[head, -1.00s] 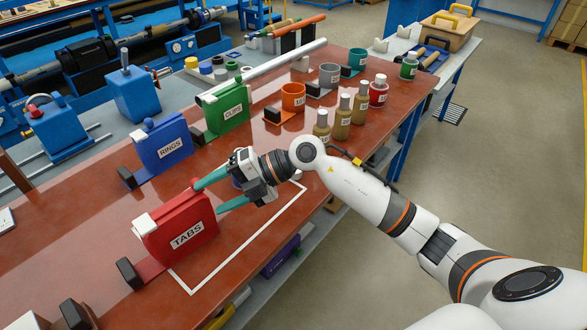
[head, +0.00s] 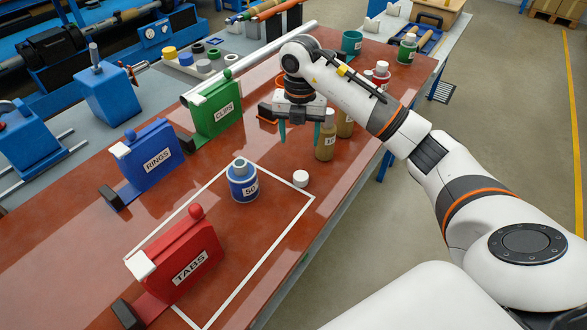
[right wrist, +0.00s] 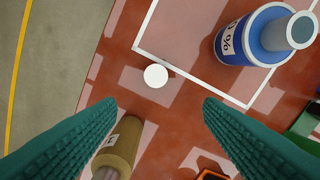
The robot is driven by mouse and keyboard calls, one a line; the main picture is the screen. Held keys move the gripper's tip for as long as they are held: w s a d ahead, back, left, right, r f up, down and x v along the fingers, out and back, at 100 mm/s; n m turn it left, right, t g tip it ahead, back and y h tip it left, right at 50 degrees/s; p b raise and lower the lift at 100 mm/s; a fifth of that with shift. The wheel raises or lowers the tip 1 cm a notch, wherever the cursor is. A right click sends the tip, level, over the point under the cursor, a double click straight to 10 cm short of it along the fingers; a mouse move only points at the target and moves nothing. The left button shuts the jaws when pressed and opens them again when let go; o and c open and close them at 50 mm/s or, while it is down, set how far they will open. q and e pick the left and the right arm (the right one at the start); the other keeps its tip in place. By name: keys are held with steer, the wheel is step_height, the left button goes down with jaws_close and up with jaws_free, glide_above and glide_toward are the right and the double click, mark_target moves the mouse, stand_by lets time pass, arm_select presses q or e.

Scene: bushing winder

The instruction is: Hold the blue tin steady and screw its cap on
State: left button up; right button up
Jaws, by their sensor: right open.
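The blue tin (head: 242,189) stands upright inside the white outline, with a bare grey neck on top and a white label. It also shows in the right wrist view (right wrist: 238,43). A small round white cap (head: 301,179) lies on the table to the tin's right, just outside the outline. It also shows in the right wrist view (right wrist: 156,76). My right gripper (head: 299,138) points down with its teal fingers apart and empty, above the table beyond the cap. In the right wrist view the cap appears just ahead of the gap between the fingertips (right wrist: 159,106). My left gripper is not visible.
Tan bottles (head: 325,143) stand close to the right gripper. The red TABS box (head: 180,258), blue RINGS box (head: 152,160) and green CLIPS box (head: 215,107) line the table.

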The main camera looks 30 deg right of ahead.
steer(key=s, duration=0.1)
steer(key=p, duration=0.2)
glide_above(301, 175)
steer(key=f, duration=0.6)
steer(key=shift+w+f, duration=0.25)
steer(key=shift+w, duration=0.05)
steer(key=shift+f, duration=0.15)
steer(key=shift+s+f, duration=0.15)
steer(key=shift+f, duration=0.15)
step_height(301, 175, down, 4)
steer(key=shift+s+r+p, duration=0.15)
steer(key=shift+p, duration=0.5)
steer(key=shift+f, duration=0.35)
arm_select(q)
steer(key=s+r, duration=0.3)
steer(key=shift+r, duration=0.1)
